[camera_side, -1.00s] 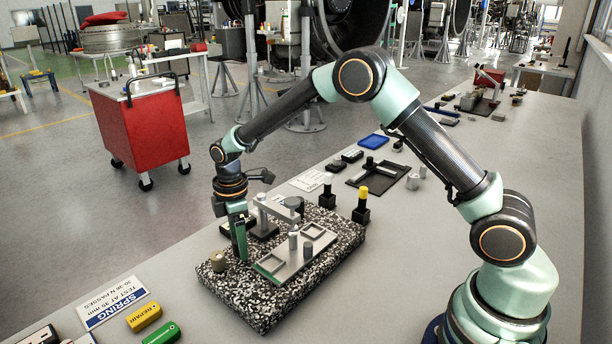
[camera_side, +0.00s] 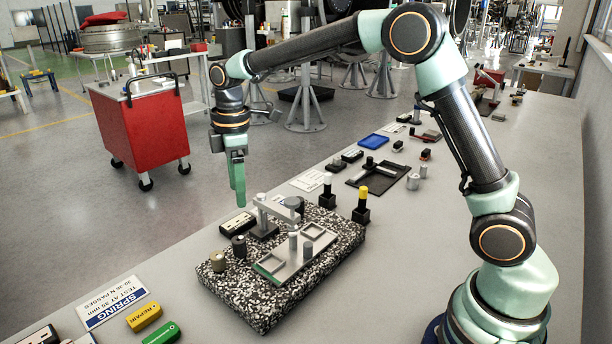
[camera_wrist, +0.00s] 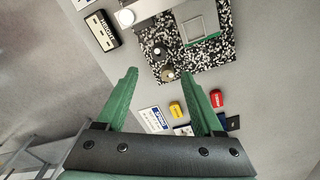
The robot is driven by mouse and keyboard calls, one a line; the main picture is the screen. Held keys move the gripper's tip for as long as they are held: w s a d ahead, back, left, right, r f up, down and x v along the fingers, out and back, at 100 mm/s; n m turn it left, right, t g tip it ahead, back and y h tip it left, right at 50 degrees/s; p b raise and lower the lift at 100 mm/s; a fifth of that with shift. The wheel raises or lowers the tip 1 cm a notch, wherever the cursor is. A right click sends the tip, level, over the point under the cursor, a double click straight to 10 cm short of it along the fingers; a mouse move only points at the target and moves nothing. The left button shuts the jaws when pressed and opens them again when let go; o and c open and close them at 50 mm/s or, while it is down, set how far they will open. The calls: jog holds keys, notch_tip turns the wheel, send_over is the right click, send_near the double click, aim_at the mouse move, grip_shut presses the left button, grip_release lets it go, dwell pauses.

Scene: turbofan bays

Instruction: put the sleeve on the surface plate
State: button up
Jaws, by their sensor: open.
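The surface plate (camera_side: 330,262) is a speckled black-and-white granite block on the bench; it also shows in the wrist view (camera_wrist: 222,66). A dark grey cylinder (camera_side: 239,246), which looks like the sleeve, stands upright on its left part, and shows in the wrist view (camera_wrist: 158,50). A tan, brass-like cylinder (camera_side: 217,261) stands beside it near the corner, also in the wrist view (camera_wrist: 168,74). My gripper (camera_side: 239,194) is above the dark cylinder, clear of it, with green fingers spread and empty in the wrist view (camera_wrist: 160,74).
A fixture with a silver post and arm (camera_side: 268,216) and a flat grey framed block (camera_side: 295,255) take up the plate's middle. A black box (camera_side: 238,224) lies behind the plate's left edge.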

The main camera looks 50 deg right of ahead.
jog(key=s+d+r+m+t, duration=0.3)
jog(key=s+d+r+m, duration=0.25)
jog(key=s+r, duration=0.3)
jog(key=s+d+f+m+t, duration=0.2)
jog(key=s+m, duration=0.5)
jog(key=s, duration=0.4)
jog(key=shift+f, duration=0.25)
jog(key=shift+d, duration=0.1)
